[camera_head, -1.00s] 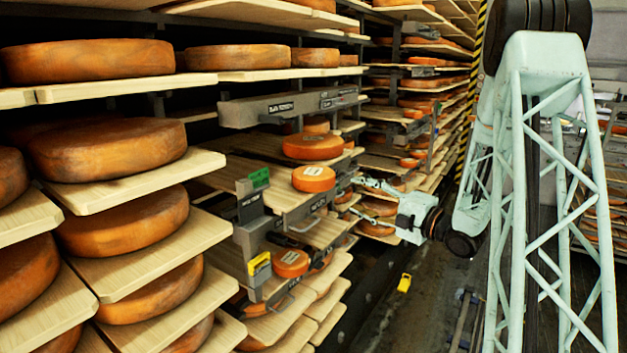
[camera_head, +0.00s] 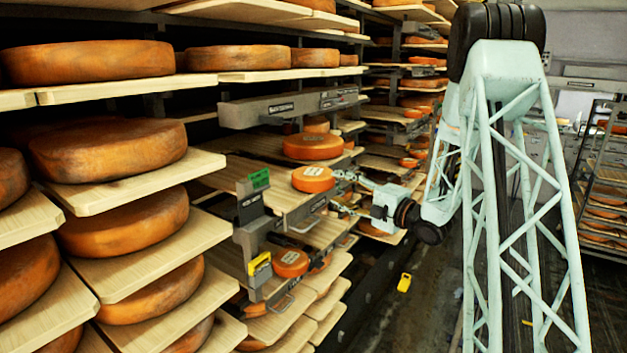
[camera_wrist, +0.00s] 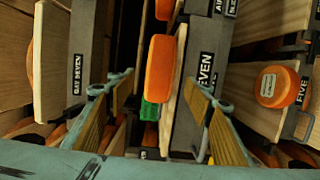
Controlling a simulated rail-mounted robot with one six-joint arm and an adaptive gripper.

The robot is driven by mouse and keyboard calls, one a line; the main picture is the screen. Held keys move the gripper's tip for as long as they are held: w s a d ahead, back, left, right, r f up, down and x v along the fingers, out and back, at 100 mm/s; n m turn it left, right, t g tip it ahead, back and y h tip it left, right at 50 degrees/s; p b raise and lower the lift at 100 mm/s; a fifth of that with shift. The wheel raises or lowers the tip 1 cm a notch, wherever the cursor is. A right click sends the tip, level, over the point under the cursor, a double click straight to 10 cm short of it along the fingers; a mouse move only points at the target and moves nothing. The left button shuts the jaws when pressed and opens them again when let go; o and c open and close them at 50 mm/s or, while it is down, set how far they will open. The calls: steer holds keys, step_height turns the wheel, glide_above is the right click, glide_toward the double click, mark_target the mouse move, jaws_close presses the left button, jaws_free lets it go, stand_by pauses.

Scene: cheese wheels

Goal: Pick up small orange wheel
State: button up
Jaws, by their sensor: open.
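A small orange wheel (camera_head: 313,179) with a pale label lies flat on a wooden board beside a green tag, in the middle of the head view. In the wrist view, which is turned on its side, the wheel (camera_wrist: 160,70) shows edge-on between and beyond my fingers. My gripper (camera_head: 341,192) is open and empty, just right of this wheel in the head view. Its fingers spread wide around the wheel's line in the wrist view (camera_wrist: 161,82). I cannot tell the exact gap to the wheel. A second small labelled wheel (camera_head: 291,263) sits lower; it also shows in the wrist view (camera_wrist: 278,87).
A grey bay plate marked seven (camera_wrist: 202,85) runs close beside the wheel's board. A green tag (camera_head: 259,179) stands left of the wheel. Another orange wheel (camera_head: 313,146) lies behind it. Large wheels (camera_head: 107,148) fill the left shelves.

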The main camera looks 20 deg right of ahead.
mark_target(329, 183)
steer(key=shift+w+a, duration=0.15)
steer(key=shift+w, duration=0.1)
steer(key=shift+x, duration=2.5)
steer(key=shift+c, duration=0.2)
steer(key=shift+r, duration=0.1)
steer(key=c, duration=1.4)
steer(key=shift+r, duration=0.15)
steer(key=shift+r, duration=1.5)
steer(key=r+v, duration=0.1)
steer(key=v, duration=1.4)
steer(key=shift+s+r, duration=0.35)
steer(key=shift+s, duration=0.05)
